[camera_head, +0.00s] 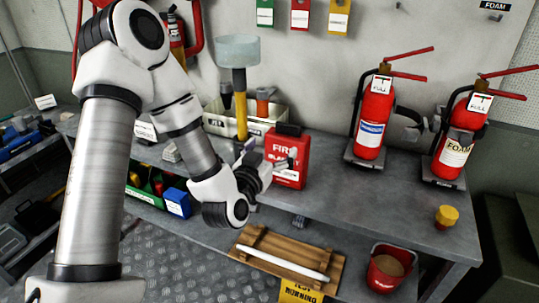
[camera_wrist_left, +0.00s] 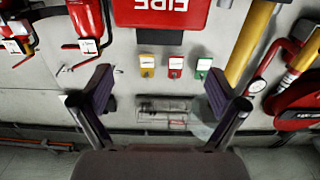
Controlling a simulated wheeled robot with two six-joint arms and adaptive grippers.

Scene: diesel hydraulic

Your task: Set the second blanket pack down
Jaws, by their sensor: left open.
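A red fire blanket pack (camera_head: 288,146) with a black top stands upright on the grey bench, in front of a white bin. In the left wrist view the red pack (camera_wrist_left: 162,12) shows upside down at the top edge, with the word FIRE on it. My left gripper (camera_head: 278,165) is close in front of the pack and hides part of its face. In the left wrist view my left gripper (camera_wrist_left: 160,92) has its fingers wide apart with nothing between them. I see only one blanket pack. My right gripper is in neither view.
Two red extinguishers (camera_head: 373,118) (camera_head: 460,135) stand in brackets at the right of the bench (camera_head: 340,200). A yellow-handled tool (camera_head: 239,85) rises behind the pack. A yellow cap (camera_head: 446,216) sits near the right edge. A sand bucket (camera_head: 388,270) and wooden pallet (camera_head: 325,262) are below.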

